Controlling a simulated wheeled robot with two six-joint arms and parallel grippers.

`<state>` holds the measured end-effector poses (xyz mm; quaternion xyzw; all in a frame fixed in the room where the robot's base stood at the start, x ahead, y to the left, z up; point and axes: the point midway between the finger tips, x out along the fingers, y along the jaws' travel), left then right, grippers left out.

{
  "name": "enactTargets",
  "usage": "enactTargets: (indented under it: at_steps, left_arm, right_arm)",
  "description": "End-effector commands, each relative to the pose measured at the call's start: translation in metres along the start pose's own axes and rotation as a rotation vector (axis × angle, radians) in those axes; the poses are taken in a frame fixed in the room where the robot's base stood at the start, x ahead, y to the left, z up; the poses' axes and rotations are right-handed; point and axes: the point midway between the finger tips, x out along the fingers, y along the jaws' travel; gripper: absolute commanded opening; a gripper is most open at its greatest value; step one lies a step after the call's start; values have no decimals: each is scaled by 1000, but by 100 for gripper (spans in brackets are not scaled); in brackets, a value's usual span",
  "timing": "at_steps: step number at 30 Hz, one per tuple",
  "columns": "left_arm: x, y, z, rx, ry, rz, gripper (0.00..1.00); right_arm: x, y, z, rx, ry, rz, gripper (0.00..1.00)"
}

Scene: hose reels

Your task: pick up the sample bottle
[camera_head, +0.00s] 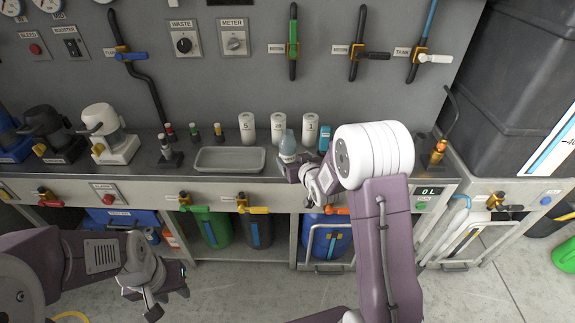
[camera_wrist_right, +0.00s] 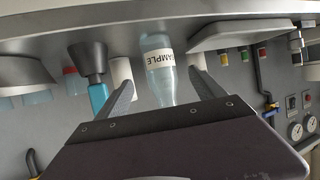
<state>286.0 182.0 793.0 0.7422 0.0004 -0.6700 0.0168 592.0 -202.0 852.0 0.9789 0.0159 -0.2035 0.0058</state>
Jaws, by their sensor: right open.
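The sample bottle (camera_head: 288,143) is pale blue and clear, with a white label, and stands on the narrow counter in front of several white cylinders. In the right wrist view the bottle (camera_wrist_right: 158,70) shows its SAMPLE label between my two fingers, with a gap on each side. My right gripper (camera_head: 290,162) is open at the bottle, its fingers (camera_wrist_right: 164,95) apart. The bottle's lower part is partly hidden by the gripper in the head view. My left gripper (camera_head: 168,296) is empty and open, low at the left over the floor, away from the counter.
A grey tray (camera_head: 230,168) lies left of the bottle. Valves and hoses line the wall panel. Blue and green containers (camera_head: 212,228) sit under the counter.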

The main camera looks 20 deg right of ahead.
Motion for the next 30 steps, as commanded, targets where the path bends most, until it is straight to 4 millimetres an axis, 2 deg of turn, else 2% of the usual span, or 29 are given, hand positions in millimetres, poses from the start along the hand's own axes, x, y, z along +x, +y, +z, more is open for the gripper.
enactTargets:
  at_steps: [4, 9, 16, 21, 24, 30]
  left_arm:
    - [0, 0, 0, 0, 1, 0, 36]
    - [2, 0, 0, 0, 1, 0, 36]
    - [3, 0, 0, 0, 1, 0, 36]
    - [6, 0, 0, 0, 1, 0, 36]
    - [7, 0, 0, 0, 1, 0, 36]
    - [6, 0, 0, 0, 1, 0, 36]
  right_arm:
    - [7, 0, -4, 0, 21, -2, 79]
    - [34, 0, -4, 0, 18, -1, 79]
    - [46, 0, -4, 0, 18, -1, 79]
    - [78, -4, -2, -1, 18, -2, 79]
    - [89, -4, -3, -1, 17, -1, 79]
    - [92, -3, -4, 0, 17, -1, 79]
